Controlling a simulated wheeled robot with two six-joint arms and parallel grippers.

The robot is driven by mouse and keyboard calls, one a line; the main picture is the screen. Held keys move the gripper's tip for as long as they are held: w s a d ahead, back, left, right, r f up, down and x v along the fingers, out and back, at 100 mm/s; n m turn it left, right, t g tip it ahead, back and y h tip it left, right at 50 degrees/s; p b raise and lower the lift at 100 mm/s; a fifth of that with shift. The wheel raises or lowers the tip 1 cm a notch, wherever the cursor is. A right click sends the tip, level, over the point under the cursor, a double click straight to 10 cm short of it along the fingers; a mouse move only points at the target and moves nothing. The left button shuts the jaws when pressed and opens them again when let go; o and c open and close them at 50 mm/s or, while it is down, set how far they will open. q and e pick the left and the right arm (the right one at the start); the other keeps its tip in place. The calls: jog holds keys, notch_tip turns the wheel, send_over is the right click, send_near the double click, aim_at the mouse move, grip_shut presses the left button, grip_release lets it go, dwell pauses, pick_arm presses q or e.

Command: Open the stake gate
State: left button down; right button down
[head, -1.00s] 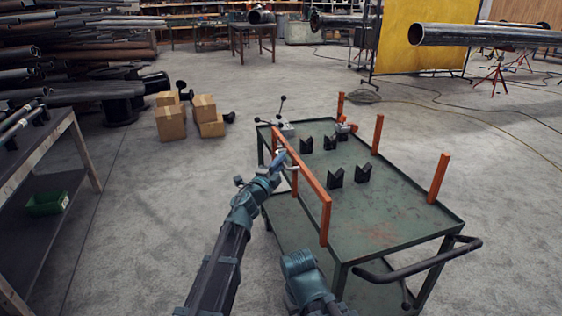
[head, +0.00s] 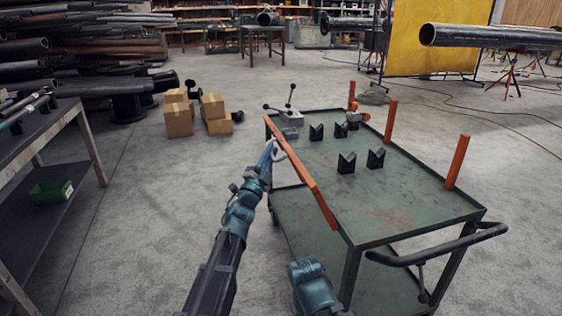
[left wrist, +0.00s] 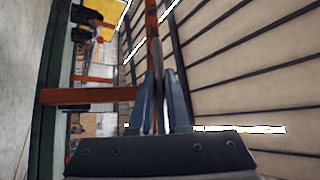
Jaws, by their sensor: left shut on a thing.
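The stake gate (head: 303,174) is an orange bar along the left edge of the green cart (head: 400,215). It leans outward and low, close to the level of the cart top, and its end posts do not stand up clearly. My left gripper (head: 274,152) is at the gate's outer side, shut on a small pale handle of the gate. In the left wrist view the fingers (left wrist: 159,95) are close together with an orange bar (left wrist: 152,35) running up beyond them. The fingertips' contact is partly hidden. My right gripper is out of view.
Black V-blocks (head: 346,162) stand on the cart top. Orange stakes (head: 457,162) stand upright on its right side. A lever clamp (head: 291,112) is at the far left corner. A shelf bench (head: 50,150) stands left; the floor between is clear.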

pick_arm(q)
jog(key=s+a+f+n+t+y+b, duration=0.1)
jog(key=a+f+n+t+y+b, duration=0.3)
jog(key=f+n+b, duration=0.5)
jog(key=shift+s+a+t+y+b, duration=0.25)
jog(key=shift+a+t+y+b, duration=0.1)
jog(key=shift+y+b, duration=1.1)
jog(key=shift+f+h, duration=0.1)
jog(key=shift+h, duration=0.15)
jog(key=c, duration=0.9)
grip_release()
jog(key=shift+s+b, duration=0.1)
jog(key=shift+b, duration=0.2)
jog(key=b+v, duration=0.8)
jog(key=v, duration=0.5)
jog(key=shift+s+a+f+b, duration=0.1)
jog(key=shift+s+f+b, duration=0.1)
jog(key=shift+s+b, duration=0.2)
jog(key=shift+w, duration=0.1)
